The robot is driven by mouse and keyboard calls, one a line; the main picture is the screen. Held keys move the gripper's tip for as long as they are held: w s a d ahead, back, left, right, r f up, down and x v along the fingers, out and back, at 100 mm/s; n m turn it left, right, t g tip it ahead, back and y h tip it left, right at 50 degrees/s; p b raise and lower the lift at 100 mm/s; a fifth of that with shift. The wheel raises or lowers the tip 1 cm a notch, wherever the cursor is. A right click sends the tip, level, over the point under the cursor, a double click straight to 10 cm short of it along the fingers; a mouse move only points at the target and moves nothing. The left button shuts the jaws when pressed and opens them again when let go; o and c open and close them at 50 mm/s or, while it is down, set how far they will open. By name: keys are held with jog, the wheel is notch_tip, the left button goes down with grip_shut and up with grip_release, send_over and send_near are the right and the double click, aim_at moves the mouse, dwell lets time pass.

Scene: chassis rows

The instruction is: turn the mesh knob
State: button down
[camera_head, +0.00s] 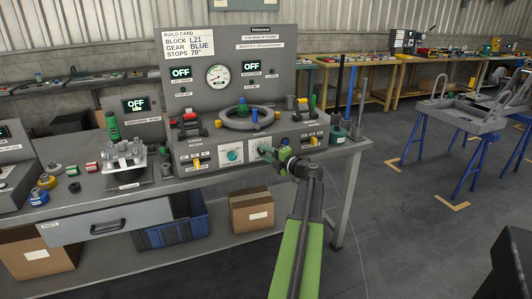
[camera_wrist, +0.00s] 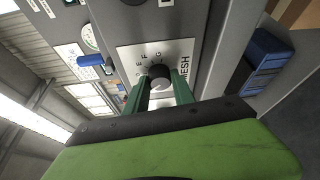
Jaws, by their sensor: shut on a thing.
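The mesh knob (camera_wrist: 160,74) is a dark round knob with a grey face, on a white plate (camera_wrist: 128,56) marked MESH. Letters, among them E, F and G, stand around it in the wrist view. My gripper (camera_wrist: 159,88) has its two green fingers on either side of the knob, shut on it. In the head view my gripper (camera_head: 270,153) reaches the front panel of the grey console (camera_head: 290,70), right of a teal dial (camera_head: 232,155). There the gripper mostly hides the knob, and its pointer direction is unclear.
A grey ring (camera_head: 222,122) with coloured pegs lies on the console top. A yellow lever (camera_head: 197,163) is left of the dial, and another yellow lever (camera_head: 314,141) is right of my gripper. Blue trestles (camera_head: 480,160) stand at right, with open floor between.

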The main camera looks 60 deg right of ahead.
jog(key=shift+s+d, duration=0.1)
jog(key=c, duration=1.1)
grip_release()
jog(key=shift+o, duration=0.2)
jog(key=f+v, duration=0.1)
jog(key=v, duration=1.6)
jog(key=shift+s+r+p, duration=0.15)
jog(key=shift+r+p, duration=0.25)
